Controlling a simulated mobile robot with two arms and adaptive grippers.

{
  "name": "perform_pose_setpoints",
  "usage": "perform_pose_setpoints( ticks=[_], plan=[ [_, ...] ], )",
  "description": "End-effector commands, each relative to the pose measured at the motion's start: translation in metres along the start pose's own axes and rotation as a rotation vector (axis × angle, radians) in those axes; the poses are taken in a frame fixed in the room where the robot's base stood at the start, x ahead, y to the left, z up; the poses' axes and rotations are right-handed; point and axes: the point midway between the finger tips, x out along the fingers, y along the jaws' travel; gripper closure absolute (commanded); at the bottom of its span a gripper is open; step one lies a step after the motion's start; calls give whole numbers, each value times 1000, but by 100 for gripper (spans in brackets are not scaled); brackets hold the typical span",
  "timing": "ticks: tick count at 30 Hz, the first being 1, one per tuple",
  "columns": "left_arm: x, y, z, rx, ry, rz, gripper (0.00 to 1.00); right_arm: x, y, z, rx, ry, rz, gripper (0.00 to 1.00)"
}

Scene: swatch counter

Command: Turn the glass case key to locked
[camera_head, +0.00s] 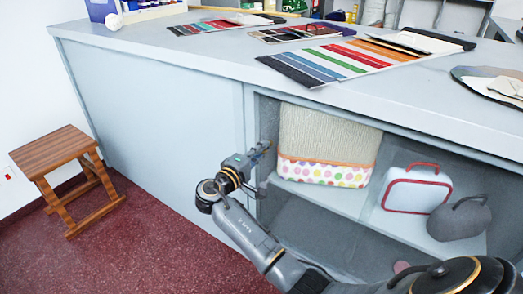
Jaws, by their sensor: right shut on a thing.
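The glass case (345,104) is the open-looking shelf bay in the front of the grey counter, right of its plain panel. My right gripper (264,147) is at the left edge of this bay, next to the upright frame. It is shut on the small key there. The key is hidden by the fingers, so how far it is turned cannot be seen. My left gripper is out of view.
The case holds a woven basket with a dotted band (325,145), a white case with red trim (416,188) and a grey bag (460,218). Colour swatch cards (335,60) lie on the counter top (200,56). A wooden stool (55,150) stands left on clear red floor.

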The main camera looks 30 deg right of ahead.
Motion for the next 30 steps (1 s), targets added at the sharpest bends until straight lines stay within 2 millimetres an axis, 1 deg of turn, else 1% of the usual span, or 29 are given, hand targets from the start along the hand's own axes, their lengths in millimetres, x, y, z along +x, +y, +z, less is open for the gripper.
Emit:
perform_pose_setpoints(
  ticks=[1,3,12,16,20,27,30],
  plan=[
    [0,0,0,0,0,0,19,-1,-1,0,-1,1,-2,85],
    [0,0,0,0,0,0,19,0,-1,0,-1,1,-1,71],
    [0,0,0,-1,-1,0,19,-1,0,0,-2,1,0,71],
    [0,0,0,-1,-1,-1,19,-10,-1,-1,-2,2,-1,71],
    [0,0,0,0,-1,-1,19,-32,-1,-1,0,4,-3,71],
    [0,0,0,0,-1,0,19,-84,-1,-1,-1,4,-4,71],
    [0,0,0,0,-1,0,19,-100,-2,0,-2,2,-4,71]
  ],
)
